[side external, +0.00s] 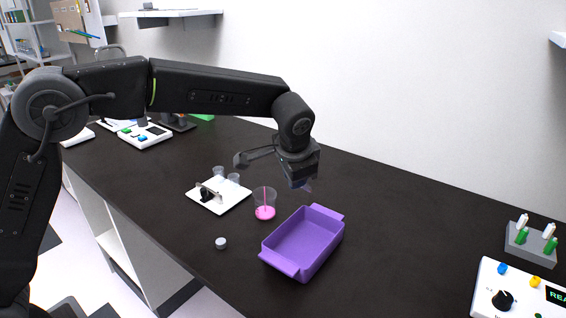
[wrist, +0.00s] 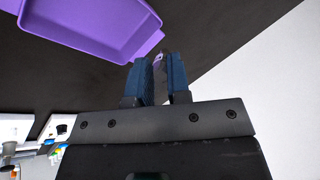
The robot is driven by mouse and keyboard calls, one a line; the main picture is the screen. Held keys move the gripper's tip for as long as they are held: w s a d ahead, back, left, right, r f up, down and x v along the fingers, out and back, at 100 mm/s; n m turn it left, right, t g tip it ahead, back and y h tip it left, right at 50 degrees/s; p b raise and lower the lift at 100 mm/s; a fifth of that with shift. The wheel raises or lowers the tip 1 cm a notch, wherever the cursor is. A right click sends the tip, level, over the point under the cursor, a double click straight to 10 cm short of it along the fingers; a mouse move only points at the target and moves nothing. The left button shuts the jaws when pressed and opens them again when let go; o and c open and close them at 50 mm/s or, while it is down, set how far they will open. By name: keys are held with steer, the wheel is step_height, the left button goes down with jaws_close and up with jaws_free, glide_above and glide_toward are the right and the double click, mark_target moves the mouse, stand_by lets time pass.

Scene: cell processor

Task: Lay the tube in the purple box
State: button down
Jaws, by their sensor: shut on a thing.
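The purple box (side external: 305,238) stands open and looks empty on the dark bench, below and slightly right of my gripper (side external: 300,184) in the side view. In the wrist view the box (wrist: 112,28) fills the upper left, to the left of the fingertips. My gripper (wrist: 160,75) has its blue fingers closed around a small, partly hidden thing, of which a purplish bit (wrist: 158,57) shows between the tips. I take it to be the tube; its full shape is hidden by the fingers. It is held above the bench, behind the box.
A clear cup with pink liquid (side external: 265,211) stands left of the box. A white cap (side external: 221,243) lies nearer the front edge. A grey tube rack (side external: 530,244) and a knob device (side external: 518,290) stand at right.

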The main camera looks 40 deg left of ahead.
steer(key=s+d+n+t, duration=0.1)
steer(key=s+d+t, duration=0.2)
steer(key=s+d, duration=0.1)
glide_above(298, 256)
steer(key=shift+f, duration=5.15)
steer(key=c, duration=1)
jaws_free()
steer(key=v, duration=1.4)
steer(key=shift+w+d, duration=0.25)
